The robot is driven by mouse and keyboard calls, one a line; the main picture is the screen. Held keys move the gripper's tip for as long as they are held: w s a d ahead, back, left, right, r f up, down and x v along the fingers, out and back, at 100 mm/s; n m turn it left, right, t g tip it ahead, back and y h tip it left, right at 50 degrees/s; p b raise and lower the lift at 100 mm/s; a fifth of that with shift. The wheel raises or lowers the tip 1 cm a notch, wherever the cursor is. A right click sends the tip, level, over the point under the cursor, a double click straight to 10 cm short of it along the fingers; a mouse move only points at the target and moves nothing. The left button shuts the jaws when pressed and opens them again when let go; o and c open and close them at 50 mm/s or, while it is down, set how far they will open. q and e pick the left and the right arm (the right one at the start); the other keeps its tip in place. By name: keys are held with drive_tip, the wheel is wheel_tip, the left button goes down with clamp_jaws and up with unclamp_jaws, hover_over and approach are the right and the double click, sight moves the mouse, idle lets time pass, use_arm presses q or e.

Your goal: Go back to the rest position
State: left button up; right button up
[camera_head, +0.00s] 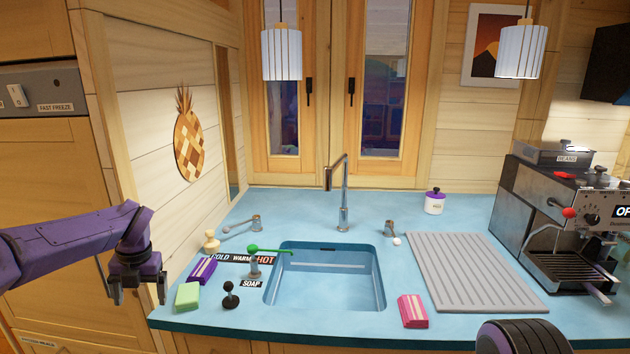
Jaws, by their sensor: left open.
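My left gripper (139,289) hangs at the left, off the front left corner of the blue counter (200,322), with its two fingers apart and pointing down. Nothing is between the fingers. It is left of a green sponge (187,296) and apart from it. My purple left arm (70,243) comes in from the left edge. A dark rounded part at the bottom right looks like my right arm; no fingers of the right gripper show.
The counter holds a sink (325,290), a tap (344,200), a purple packet (202,271), a black-knobbed lever (230,295), a pink packet (412,311), a grey ribbed drainboard (470,272) and a coffee machine (560,225). A wooden cabinet (45,180) stands at the left.

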use_arm(q)
drive_tip(key=s+d+f+m+t+y+b, duration=0.1)
drive_tip(key=s+f+m+t+y, duration=0.25)
drive_tip(key=f+m, duration=0.65)
drive_tip(key=s+d+f+m+t+y+b, duration=0.15)
drive_tip(key=s+f+m+y, duration=0.3)
drive_tip(key=f+m, duration=0.6)
drive_tip(key=s+d+f+m+h, duration=0.2)
drive_tip(key=s+f, duration=0.3)
drive_tip(key=s, duration=0.5)
drive_tip(key=s+d+f+m+g+h+b, duration=0.1)
drive_tip(key=s+f+m, duration=0.4)
drive_tip(key=s, duration=0.5)
drive_tip(key=s+d+f+m+g+h+b, duration=0.1)
drive_tip(key=s+d+f+m+h, duration=0.2)
drive_tip(key=s+f, duration=0.3)
drive_tip(key=s+m, duration=0.1)
drive_tip(key=s, duration=0.3)
drive_tip(key=shift+s+d+f, duration=0.15)
drive_tip(key=shift+s+d, duration=0.15)
drive_tip(key=shift+d, duration=0.1)
use_arm(e)
drive_tip(key=f, duration=0.4)
drive_tip(key=shift+w+f, duration=0.25)
drive_tip(key=shift+f, duration=0.15)
